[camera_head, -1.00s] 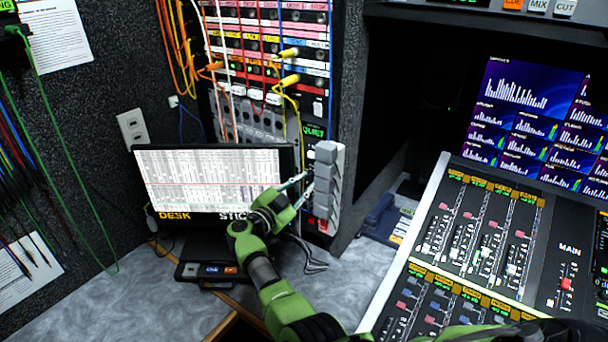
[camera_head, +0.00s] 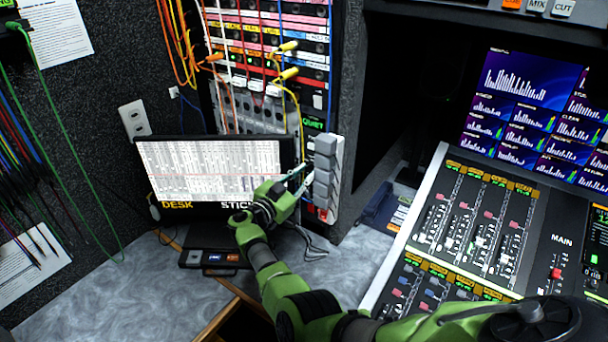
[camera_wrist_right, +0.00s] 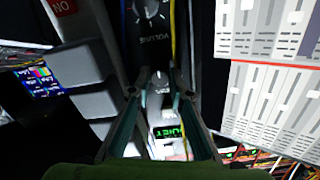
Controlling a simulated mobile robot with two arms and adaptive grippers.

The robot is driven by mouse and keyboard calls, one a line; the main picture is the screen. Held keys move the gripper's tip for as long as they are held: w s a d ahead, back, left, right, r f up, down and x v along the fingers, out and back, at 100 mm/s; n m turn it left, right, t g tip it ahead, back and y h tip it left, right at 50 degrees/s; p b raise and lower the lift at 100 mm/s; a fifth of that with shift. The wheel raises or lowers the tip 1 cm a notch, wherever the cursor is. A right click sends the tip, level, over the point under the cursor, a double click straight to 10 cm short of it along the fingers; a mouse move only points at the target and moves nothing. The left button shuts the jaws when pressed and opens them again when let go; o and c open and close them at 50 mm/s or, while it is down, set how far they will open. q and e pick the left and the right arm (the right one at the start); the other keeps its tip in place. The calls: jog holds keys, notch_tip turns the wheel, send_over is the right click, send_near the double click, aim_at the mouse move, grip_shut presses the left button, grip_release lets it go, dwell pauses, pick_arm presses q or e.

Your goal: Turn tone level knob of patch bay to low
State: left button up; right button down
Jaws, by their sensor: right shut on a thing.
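The patch bay (camera_head: 222,100) stands upright behind the monitor in the head view, with rows of jacks and coloured cables. A narrow panel with a green QUIET display (camera_head: 313,124) is at its right side; the display also shows in the right wrist view (camera_wrist_right: 170,132). My right gripper (camera_head: 306,176) reaches this panel from the lower left. In the right wrist view its two fingers (camera_wrist_right: 158,74) are closed around a small round knob (camera_wrist_right: 160,86). I take this as the tone level knob; its label is not readable. The head view hides the knob. My left gripper is not in view.
A monitor (camera_head: 215,170) stands just left of my right gripper. Grey blocks (camera_head: 324,165) stick out right beside it. Yellow patch cables (camera_head: 289,75) hang close above. A mixing console (camera_head: 455,250) fills the right side.

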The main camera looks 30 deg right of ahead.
jog(key=c, duration=1.9)
grip_release()
